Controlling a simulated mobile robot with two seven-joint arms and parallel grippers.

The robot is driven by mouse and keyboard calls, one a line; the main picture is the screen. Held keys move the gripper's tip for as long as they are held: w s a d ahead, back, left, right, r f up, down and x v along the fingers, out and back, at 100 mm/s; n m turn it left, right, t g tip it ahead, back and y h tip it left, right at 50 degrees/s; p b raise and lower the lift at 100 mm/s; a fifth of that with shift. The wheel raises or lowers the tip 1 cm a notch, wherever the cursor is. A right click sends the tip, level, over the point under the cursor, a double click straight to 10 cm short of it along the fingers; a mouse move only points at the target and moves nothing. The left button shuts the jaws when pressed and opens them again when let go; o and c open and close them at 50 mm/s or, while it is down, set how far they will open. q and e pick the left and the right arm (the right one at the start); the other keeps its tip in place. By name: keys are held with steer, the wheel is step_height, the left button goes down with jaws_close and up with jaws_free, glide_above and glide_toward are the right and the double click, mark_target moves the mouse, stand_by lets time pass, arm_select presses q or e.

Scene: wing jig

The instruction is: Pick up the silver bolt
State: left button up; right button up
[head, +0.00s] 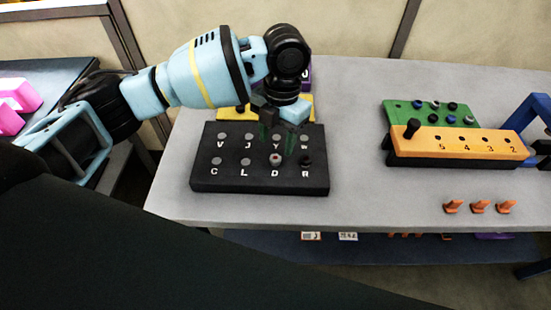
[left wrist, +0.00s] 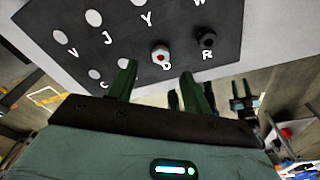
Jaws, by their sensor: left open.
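A silver bolt (head: 275,160) with a red mark on its head stands at the spot lettered D on the black lettered board (head: 212,184). The bolt also shows in the left wrist view (left wrist: 160,54), just beyond the fingertips. My left gripper (head: 277,142) points down over the board, close to the bolt. In the left wrist view its two green fingers (left wrist: 158,76) are apart with nothing between them, and the bolt lies roughly in line with the gap.
A black bolt (head: 306,161) stands beside the silver one at R. A yellow block (head: 232,113) sits behind the board. An orange numbered block (head: 470,146) and a green block (head: 393,112) with several bolts stand at right. Orange pegs (head: 478,206) stand near the front edge.

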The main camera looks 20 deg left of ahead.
mark_target(275, 158)
arm_select(q)
steer(key=shift+f, duration=0.35)
steer(key=shift+s+f, duration=0.2)
steer(key=shift+f, duration=2)
steer(key=c, duration=1.1)
steer(key=shift+o, duration=0.2)
arm_select(e)
steer(key=shift+w+r, duration=0.45)
steer(key=shift+w, duration=0.05)
